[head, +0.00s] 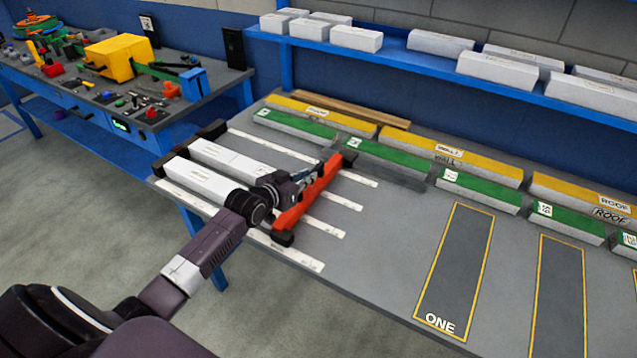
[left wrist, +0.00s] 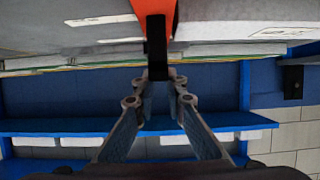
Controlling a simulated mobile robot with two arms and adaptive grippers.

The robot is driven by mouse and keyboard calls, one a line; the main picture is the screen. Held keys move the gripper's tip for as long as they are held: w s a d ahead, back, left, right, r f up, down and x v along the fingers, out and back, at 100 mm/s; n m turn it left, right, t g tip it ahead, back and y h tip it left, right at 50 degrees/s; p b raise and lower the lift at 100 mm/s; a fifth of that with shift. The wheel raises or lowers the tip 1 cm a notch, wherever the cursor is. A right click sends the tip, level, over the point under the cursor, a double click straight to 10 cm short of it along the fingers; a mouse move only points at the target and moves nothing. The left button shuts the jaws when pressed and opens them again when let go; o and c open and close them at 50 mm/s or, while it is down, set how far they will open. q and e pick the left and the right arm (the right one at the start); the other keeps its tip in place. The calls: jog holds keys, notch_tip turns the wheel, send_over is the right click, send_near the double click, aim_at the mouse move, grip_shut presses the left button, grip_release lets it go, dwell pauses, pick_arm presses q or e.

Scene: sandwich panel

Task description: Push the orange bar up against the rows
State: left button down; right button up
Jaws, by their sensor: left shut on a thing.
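The orange bar (head: 318,194), with dark ends, lies slantwise across the white rails (head: 353,199) on the grey bench. Two white blocks (head: 205,181) lie in rows between the rails, left of the bar, against a dark end stop (head: 184,149). My left gripper (head: 304,181) is at the middle of the bar, shut on its dark handle. In the left wrist view, the fingers (left wrist: 158,78) close at the black handle (left wrist: 156,40) below the orange surface (left wrist: 153,6). My gripper hides the blocks' right ends, so I cannot tell how wide the gap to the bar is. My right gripper is not in view.
Green-topped blocks (head: 386,156) and yellow-topped blocks (head: 478,166) line the back of the bench. A yellow-outlined grey area marked ONE (head: 455,265) lies clear to the right. A blue shelf (head: 397,55) holds white blocks. A cluttered side bench (head: 60,77) stands at left.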

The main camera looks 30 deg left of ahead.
pick_arm(q)
jog(key=shift+a, duration=0.6)
jog(key=shift+r, duration=0.1)
jog(key=c, duration=2.2)
grip_release()
jog(key=shift+a, duration=0.1)
jog(key=shift+o, duration=1.2)
jog(key=shift+s, duration=0.1)
jog(key=v, duration=1.1)
jog(key=shift+s, duration=0.35)
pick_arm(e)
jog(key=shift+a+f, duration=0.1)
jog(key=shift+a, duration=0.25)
pick_arm(q)
jog(key=shift+r, duration=0.15)
